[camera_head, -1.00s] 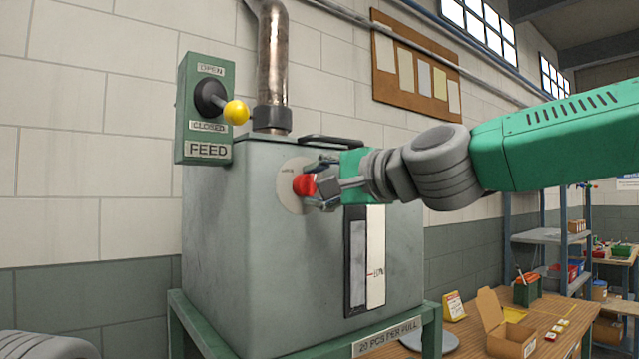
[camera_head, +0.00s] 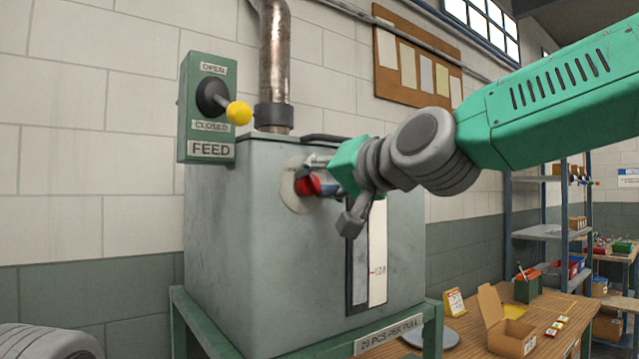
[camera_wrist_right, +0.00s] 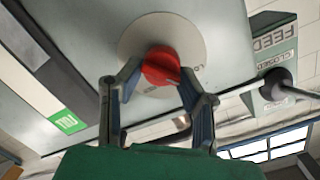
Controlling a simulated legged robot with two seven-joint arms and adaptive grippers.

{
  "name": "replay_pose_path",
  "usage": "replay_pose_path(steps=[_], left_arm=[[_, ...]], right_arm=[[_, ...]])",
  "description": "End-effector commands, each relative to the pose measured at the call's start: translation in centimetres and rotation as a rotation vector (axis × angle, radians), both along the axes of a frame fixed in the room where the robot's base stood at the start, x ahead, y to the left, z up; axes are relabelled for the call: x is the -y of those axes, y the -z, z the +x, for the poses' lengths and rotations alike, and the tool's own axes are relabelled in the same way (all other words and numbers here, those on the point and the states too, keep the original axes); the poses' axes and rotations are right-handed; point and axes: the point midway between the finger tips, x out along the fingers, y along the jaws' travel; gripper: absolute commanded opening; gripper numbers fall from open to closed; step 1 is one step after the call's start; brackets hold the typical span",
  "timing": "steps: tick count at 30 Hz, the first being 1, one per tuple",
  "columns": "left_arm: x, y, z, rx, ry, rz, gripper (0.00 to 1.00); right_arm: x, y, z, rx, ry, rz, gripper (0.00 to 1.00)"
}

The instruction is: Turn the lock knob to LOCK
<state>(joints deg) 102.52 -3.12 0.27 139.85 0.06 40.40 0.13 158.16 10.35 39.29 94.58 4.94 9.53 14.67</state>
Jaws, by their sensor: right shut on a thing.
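The red lock knob (camera_head: 308,185) sits on a pale round plate (camera_head: 290,190) on the front of the grey machine box (camera_head: 230,240). In the right wrist view the knob (camera_wrist_right: 160,66) lies between the two fingers of my right gripper (camera_wrist_right: 158,75), which is shut on it. In the head view my right gripper (camera_head: 325,180) comes from the right and partly covers the knob and the plate. The plate's lettering is mostly hidden, so I cannot read the knob's setting. My left gripper is not in view; only a grey rounded part of mine shows at the lower left.
A black-and-white gauge strip (camera_head: 378,255) is below the gripper. A wooden table (camera_head: 460,345) holds an open cardboard box (camera_head: 507,325) at right.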

Motion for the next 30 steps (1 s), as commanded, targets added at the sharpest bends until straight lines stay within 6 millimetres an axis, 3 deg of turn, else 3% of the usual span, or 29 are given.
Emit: replay_pose_path(steps=[1,25,26,27,30], left_arm=[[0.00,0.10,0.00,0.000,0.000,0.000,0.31],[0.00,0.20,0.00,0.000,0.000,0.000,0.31],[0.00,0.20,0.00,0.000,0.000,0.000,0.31],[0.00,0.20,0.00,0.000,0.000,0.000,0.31],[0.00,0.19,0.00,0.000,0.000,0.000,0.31]], right_arm=[[-0.32,1.07,-0.13,-0.003,-0.007,-0.035,0.03],[-0.23,1.33,0.05,0.061,-0.008,-0.128,0.03],[-0.23,1.33,0.05,0.060,-0.007,-0.129,0.35],[-0.24,1.33,0.04,0.061,-0.008,-0.128,0.49],[-0.18,1.06,0.02,0.065,-0.006,-0.125,0.52]])
